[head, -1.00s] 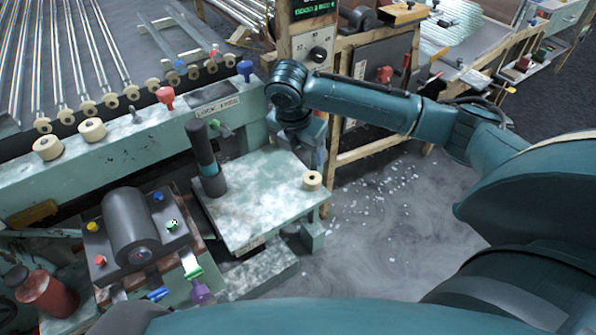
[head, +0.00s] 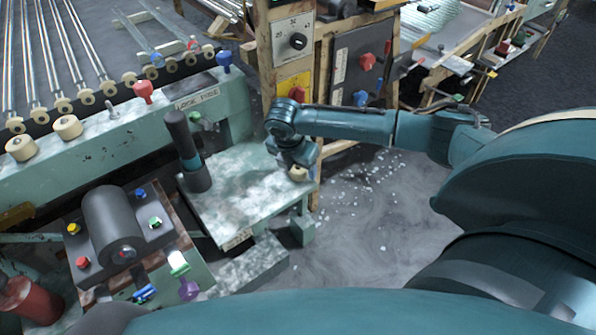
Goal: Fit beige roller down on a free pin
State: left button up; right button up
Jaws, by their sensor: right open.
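A beige roller (head: 298,174) sits at the right corner of the worn green-white table, partly hidden by my right gripper. My right gripper (head: 299,169) is open and points down at this roller, its fingers low over or beside it; I cannot tell whether they touch it. Two more beige rollers, one nearer the middle (head: 67,127) and one at the far left (head: 20,148), sit on the long green bench. A bare grey pin (head: 112,110) stands on that bench, between the nearer roller and a red knob. My left gripper is out of view.
A dark upright cylinder (head: 186,150) stands on the table's left side (head: 240,200). The red knob (head: 143,92) and a blue knob (head: 223,62) rise from the bench. Glass tubes (head: 60,60) lie behind. A machine with a dark drum (head: 110,225) stands at front left.

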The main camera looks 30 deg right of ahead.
jog(key=shift+f, duration=0.1)
jog(key=c, duration=1.1)
jog(key=shift+o, duration=0.2)
